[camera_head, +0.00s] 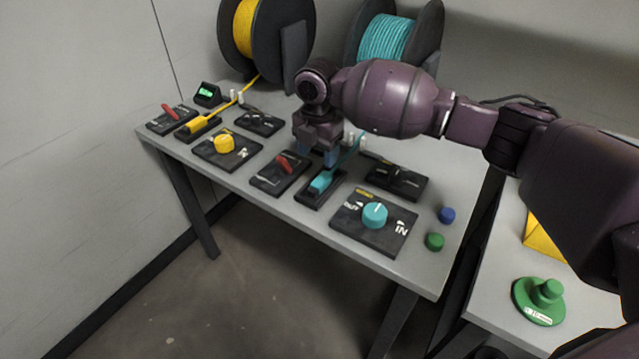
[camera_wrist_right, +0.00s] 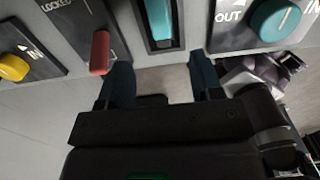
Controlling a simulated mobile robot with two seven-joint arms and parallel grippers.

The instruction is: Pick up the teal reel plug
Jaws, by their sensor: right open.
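The teal reel plug (camera_head: 321,182) lies in a dark holder (camera_head: 308,200) near the front middle of the grey table, with a teal line running up from its back. It also shows at the top centre of the right wrist view (camera_wrist_right: 159,18). My right gripper (camera_head: 318,154) is over the table just behind and above the plug, fingers pointing down. In the right wrist view its two dark blue fingers (camera_wrist_right: 162,80) are apart with nothing between them. The plug is ahead of the gap and roughly in line with it. My left gripper is not in view.
A red lever (camera_head: 284,164) on a panel is left of the plug, and a teal knob (camera_head: 375,214) is to its right. The yellow plug (camera_head: 198,124) sits further left. Yellow and teal reels (camera_head: 386,39) stand behind. Blue and green buttons (camera_head: 435,241) are at the right edge.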

